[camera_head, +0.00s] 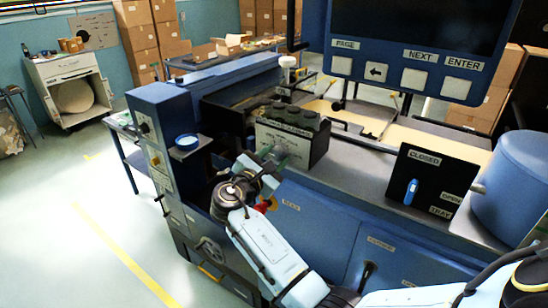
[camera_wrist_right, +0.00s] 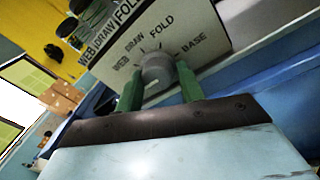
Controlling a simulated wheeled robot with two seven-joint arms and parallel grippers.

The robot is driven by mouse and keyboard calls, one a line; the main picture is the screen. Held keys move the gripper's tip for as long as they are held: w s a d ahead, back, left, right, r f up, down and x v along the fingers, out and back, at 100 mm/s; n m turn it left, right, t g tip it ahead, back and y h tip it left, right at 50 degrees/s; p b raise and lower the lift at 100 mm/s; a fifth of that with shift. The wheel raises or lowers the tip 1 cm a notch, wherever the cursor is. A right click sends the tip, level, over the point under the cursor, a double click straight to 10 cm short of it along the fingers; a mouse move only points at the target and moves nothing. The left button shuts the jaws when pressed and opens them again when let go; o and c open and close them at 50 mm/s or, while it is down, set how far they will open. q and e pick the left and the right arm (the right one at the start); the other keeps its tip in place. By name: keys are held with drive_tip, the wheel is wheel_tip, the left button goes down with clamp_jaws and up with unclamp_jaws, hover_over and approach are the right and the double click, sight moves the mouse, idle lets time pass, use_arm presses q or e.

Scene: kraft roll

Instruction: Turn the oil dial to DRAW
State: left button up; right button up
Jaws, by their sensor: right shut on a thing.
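The oil dial is a grey round knob (camera_wrist_right: 158,72) on a white panel face (camera_wrist_right: 205,30), with WEB, DRAW, FOLD and BASE printed around it in the right wrist view. My right gripper (camera_wrist_right: 160,88) has its two green fingers on either side of the knob and is shut on it. In the head view my right gripper (camera_head: 279,156) is at the front of the black-and-white oiler box (camera_head: 318,143), and its fingers hide much of the dial there. I cannot make out which label the dial points to. My left gripper is not in view.
Dark caps (camera_head: 292,116) stand in rows on top of the box. To the right are a black panel with a blue handle (camera_head: 411,191), a blue drum (camera_head: 512,185) and a hanging screen with buttons (camera_head: 415,80).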

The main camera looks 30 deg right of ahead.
drive_tip(key=shift+w+r, duration=0.1)
drive_tip(key=shift+r, duration=0.05)
drive_tip(key=shift+a+m+b, duration=0.1)
drive_tip(key=shift+m+b, duration=0.7)
drive_tip(key=shift+b, duration=0.1)
drive_tip(key=m+b, duration=0.7)
drive_tip(key=b, duration=0.1)
drive_tip(key=m+h+b, duration=0.1)
drive_tip(key=m+b, duration=0.7)
drive_tip(key=b, duration=0.1)
drive_tip(key=shift+w+h, duration=0.1)
drive_tip(key=shift+h, duration=0.2)
drive_tip(key=shift+m+g+b, duration=0.3)
drive_tip(key=shift+m+b, duration=0.7)
drive_tip(key=shift+b, duration=0.1)
drive_tip(key=shift+r, duration=0.15)
drive_tip(key=shift+m, duration=0.3)
drive_tip(key=o, duration=0.8)
drive_tip(key=shift+o, duration=0.6)
drive_tip(key=shift+f+b, duration=0.3)
